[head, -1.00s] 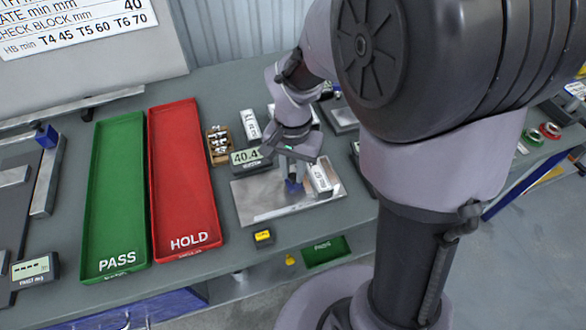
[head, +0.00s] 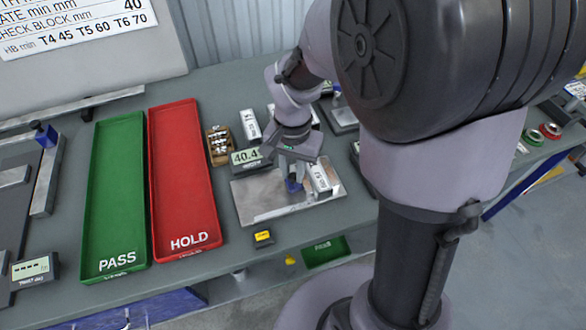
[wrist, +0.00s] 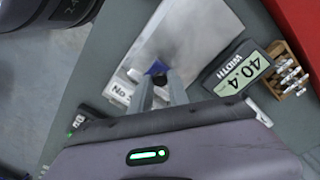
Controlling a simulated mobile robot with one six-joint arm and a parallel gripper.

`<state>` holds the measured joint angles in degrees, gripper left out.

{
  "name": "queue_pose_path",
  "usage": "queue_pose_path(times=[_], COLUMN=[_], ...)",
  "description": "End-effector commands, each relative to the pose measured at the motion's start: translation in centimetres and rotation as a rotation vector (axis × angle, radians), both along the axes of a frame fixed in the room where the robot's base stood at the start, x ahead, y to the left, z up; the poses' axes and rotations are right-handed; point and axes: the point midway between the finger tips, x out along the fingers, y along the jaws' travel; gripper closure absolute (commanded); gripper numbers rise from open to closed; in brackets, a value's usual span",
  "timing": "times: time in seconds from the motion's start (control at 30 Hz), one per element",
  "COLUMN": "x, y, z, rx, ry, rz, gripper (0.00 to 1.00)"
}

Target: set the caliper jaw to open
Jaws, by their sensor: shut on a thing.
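The blue caliper jaw piece (head: 293,186) stands on the bare metal plate (head: 252,205) in the head view. It also shows in the wrist view (wrist: 157,68), at the tips of my fingers. My gripper (head: 291,178) points down over the plate and is shut on the blue jaw piece; my fingers (wrist: 160,84) hide part of it. The width display (head: 246,157) behind the plate reads 40.4, and it is large in the wrist view (wrist: 237,73). A pale labelled block (head: 320,180) lies on the plate just right of my gripper.
A red HOLD tray (head: 180,185) and a green PASS tray (head: 118,190) lie left of the plate. Another pale block (head: 250,124) lies at the back. A small yellow-topped device (head: 263,237) is near the front edge.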

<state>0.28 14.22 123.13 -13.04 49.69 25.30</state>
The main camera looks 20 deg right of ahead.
Motion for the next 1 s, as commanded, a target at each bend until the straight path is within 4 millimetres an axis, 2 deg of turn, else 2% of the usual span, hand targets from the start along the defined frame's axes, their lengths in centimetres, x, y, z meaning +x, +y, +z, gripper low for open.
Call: queue_pose_path(times=[0.27,0.37,0.5,0.63,0.97,1.0], x=[0.0,0.1,0.1,0.1,0.1,0.1], y=[0.2,1.6,4.5,6.1,6.6,6.6], z=[0.0,0.0,0.0,0.0,0.1,0.1], rx=[0.0,0.0,0.001,0.0,0.002,0.002], ry=[-0.001,-0.001,-0.002,-0.001,-0.002,-0.002], rz=[0.001,0.004,0.006,0.002,0.0,0.0], gripper=[1.0,1.0,1.0,1.0,1.0,0.73])
